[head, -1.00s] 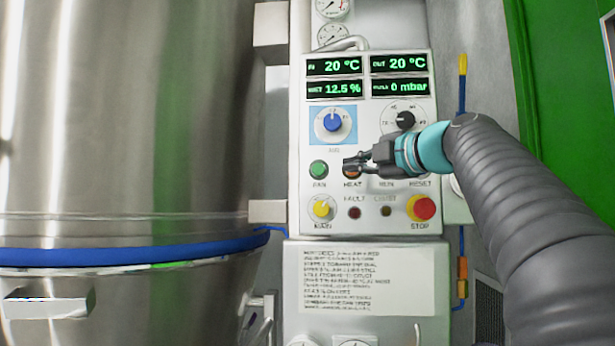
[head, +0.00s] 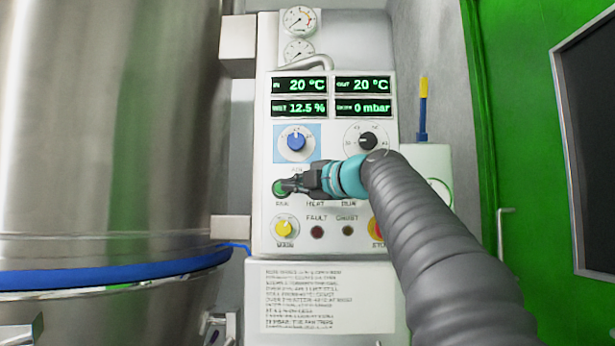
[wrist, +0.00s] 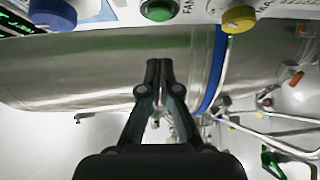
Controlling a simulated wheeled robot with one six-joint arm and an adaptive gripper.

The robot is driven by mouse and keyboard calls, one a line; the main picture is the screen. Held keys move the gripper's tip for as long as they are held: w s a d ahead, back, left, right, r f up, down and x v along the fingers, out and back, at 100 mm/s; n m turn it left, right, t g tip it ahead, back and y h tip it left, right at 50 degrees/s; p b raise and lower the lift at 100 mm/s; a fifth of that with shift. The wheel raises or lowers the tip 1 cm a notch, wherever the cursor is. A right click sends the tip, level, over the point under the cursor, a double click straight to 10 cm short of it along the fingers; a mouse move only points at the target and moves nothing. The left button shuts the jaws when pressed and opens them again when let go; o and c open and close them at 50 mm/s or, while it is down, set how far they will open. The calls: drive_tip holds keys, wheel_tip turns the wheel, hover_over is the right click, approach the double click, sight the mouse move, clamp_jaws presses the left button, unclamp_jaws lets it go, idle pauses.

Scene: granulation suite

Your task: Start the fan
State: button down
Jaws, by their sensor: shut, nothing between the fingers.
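The green FAN button (head: 279,188) is on the left of the white control panel (head: 262,150), partly covered by my gripper. My gripper (head: 284,186) is shut and empty, its tips overlapping the button in the head view; I cannot tell there whether they touch it. In the wrist view the green button (wrist: 158,10) shows at the top edge, and the shut fingertips (wrist: 160,64) lie below it in the picture, apart from it.
A blue knob (head: 296,142) sits above the button and a yellow MAIN knob (head: 284,229) below it. A black dial (head: 368,141) is right of the blue knob. The red STOP button (head: 376,230) is partly behind my arm. A steel vessel (head: 110,120) stands left.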

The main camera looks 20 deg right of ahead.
sight(276, 188)
drive_tip(key=shift+w+p, duration=1.15)
drive_tip(key=shift+w, duration=1.9)
